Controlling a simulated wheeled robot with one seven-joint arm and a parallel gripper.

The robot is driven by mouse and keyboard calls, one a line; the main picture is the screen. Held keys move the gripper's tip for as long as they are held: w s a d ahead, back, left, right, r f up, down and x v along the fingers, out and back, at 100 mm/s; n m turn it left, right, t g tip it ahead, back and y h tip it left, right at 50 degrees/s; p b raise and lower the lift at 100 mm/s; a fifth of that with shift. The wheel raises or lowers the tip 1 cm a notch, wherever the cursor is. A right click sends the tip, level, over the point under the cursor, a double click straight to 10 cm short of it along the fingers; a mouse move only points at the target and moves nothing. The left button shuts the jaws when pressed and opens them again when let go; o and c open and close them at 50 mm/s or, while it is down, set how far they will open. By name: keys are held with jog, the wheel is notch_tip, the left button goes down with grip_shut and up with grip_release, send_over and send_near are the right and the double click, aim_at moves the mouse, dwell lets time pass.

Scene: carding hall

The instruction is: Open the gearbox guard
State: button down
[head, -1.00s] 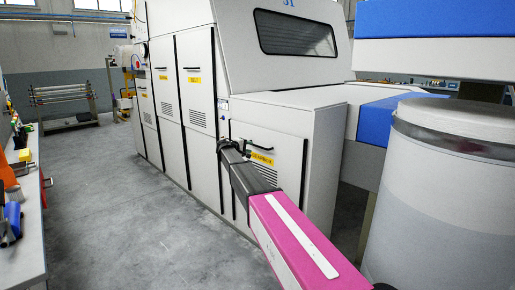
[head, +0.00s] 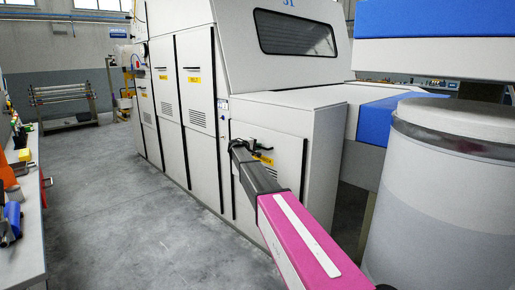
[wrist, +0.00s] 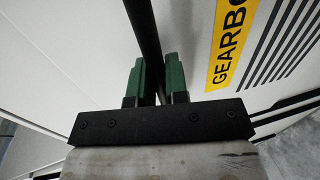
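The gearbox guard (head: 285,182) is a pale panel low on the machine's near end. It looks closed and flush. It has a yellow label, partly covered in the head view, that shows large in the wrist view (wrist: 228,45). A black bar handle (head: 264,147) runs across above the label; in the wrist view the handle (wrist: 143,30) passes between the green fingers. My gripper (wrist: 163,82) has its fingers close together on either side of the handle, apparently shut on it. In the head view my gripper (head: 240,148) is at the handle's left part.
The machine's tall doors (head: 197,100) run back to the left. A large pale can (head: 435,210) stands close on the right. A bench (head: 32,215) with tools is at the left edge. Grey floor (head: 120,210) between bench and machine is clear.

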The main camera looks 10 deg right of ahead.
notch_tip(320, 180, down, 39)
dwell(0.3)
jog(key=c, duration=1.1)
grip_release()
jog(key=shift+r, duration=0.1)
jog(key=shift+c, duration=0.2)
jog(key=shift+a, duration=0.1)
jog(key=v, duration=1)
jog(key=shift+s+a, duration=0.2)
jog(key=shift+a, duration=0.1)
